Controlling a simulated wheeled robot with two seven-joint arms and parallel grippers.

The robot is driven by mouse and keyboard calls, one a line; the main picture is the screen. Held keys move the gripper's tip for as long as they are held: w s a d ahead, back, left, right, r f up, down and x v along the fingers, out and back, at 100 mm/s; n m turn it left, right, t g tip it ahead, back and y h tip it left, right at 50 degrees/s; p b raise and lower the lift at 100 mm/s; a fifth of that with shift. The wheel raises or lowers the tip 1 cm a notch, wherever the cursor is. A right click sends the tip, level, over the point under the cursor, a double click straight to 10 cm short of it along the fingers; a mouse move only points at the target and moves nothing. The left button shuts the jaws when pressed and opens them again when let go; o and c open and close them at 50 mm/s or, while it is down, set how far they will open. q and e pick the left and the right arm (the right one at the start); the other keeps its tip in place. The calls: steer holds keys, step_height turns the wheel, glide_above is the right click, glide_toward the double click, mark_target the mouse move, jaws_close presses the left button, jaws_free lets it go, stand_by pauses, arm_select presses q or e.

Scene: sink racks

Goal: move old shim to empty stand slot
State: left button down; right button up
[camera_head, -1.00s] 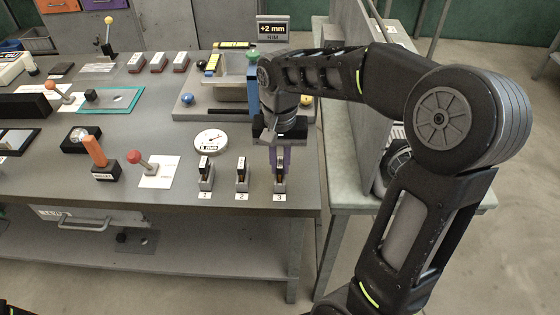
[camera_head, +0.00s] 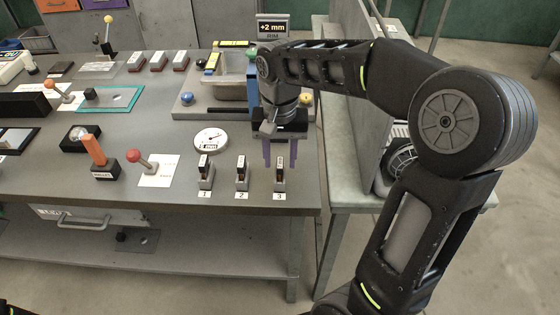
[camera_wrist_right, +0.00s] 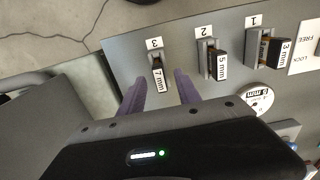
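A dark shim labelled 7 mm (camera_wrist_right: 158,76) stands upright in stand 3; in the head view the shim (camera_head: 280,173) shows just below my right gripper. Stand 3 (camera_head: 279,186) is at the right end of the row near the table's front edge. Stand 2 (camera_head: 241,183) holds a shim labelled 5 mm (camera_wrist_right: 221,66), and stand 1 (camera_head: 205,182) holds one labelled 3 mm (camera_wrist_right: 284,52). My right gripper (camera_head: 280,160) is open and empty, its purple fingers apart above stand 3; they also show in the wrist view (camera_wrist_right: 160,82). My left gripper is out of view.
Behind the stands are a round dial (camera_head: 210,139) and a fixture with a grey basin (camera_head: 232,88). A display (camera_head: 272,28) reads +2 mm. Levers with red (camera_head: 133,155) and orange handles stand to the left. The table's front edge is close to the stands.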

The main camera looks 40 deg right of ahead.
mark_target(280, 162)
step_height(280, 162, up, 6)
stand_by(1.1)
